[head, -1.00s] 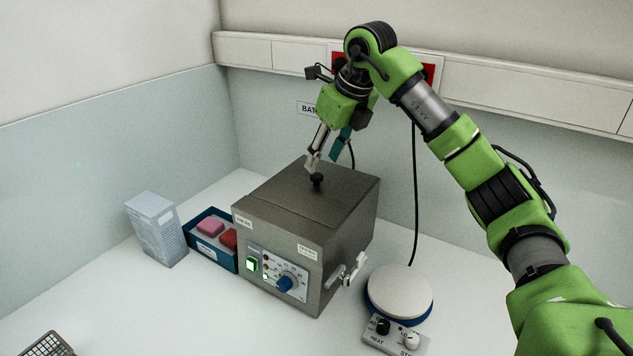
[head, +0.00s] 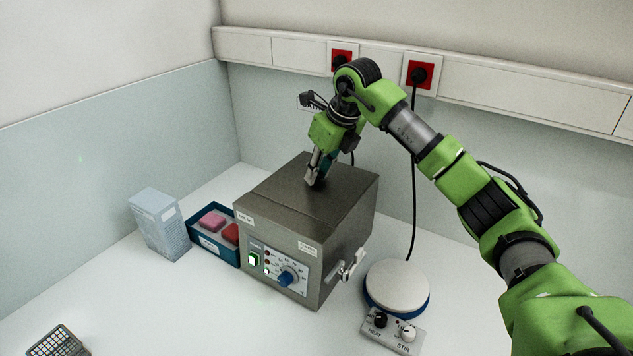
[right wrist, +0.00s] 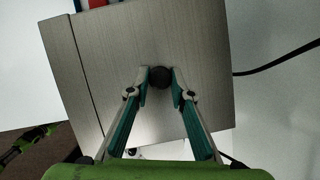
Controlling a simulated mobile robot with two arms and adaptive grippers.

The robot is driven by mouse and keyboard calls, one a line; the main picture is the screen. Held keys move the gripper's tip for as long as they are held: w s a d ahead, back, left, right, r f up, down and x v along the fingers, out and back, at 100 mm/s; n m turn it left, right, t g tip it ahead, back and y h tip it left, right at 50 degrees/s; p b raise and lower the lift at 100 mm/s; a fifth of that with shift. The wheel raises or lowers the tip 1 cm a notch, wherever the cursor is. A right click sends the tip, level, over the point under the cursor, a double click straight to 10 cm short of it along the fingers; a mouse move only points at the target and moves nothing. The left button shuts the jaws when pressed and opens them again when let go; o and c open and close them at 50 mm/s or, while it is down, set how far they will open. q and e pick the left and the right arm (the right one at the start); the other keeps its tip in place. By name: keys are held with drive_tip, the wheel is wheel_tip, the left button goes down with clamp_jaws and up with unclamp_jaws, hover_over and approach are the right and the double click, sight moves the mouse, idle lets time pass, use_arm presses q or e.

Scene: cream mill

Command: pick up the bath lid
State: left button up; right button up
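The bath lid (head: 340,185) is the flat grey metal top of the box-shaped bath (head: 330,255), and it lies level on it. In the right wrist view, the lid (right wrist: 200,35) has a round black knob (right wrist: 160,77) in its middle. My right gripper (head: 314,182) points down at the lid. Its fingertips (right wrist: 160,70) sit close against the two sides of the knob, and the gripper looks shut on it. The fingers hide the knob in the head view. My left gripper is not in view.
A blue tray (head: 200,246) with a pink and a red block and a pale box (head: 159,224) stand left of the bath. A round-topped stirrer (head: 397,286) stands to the right, its cable running up the wall. A tap (head: 351,264) sticks out of the bath's side.

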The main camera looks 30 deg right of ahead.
drive_tip(key=shift+w+r, duration=0.1)
drive_tip(key=shift+r, duration=0.05)
drive_tip(key=shift+r+b, duration=0.6)
drive_tip(key=s+a+r+b, duration=0.1)
drive_tip(key=s+a+r, duration=0.1)
drive_tip(key=s+r, duration=0.4)
drive_tip(key=s+a+r+b, duration=0.1)
drive_tip(key=s+a+r, duration=0.2)
drive_tip(key=s+r, duration=0.4)
drive_tip(key=shift+r+b, duration=0.35)
drive_tip(key=shift+s+f, duration=0.1)
drive_tip(key=shift+f, duration=0.05)
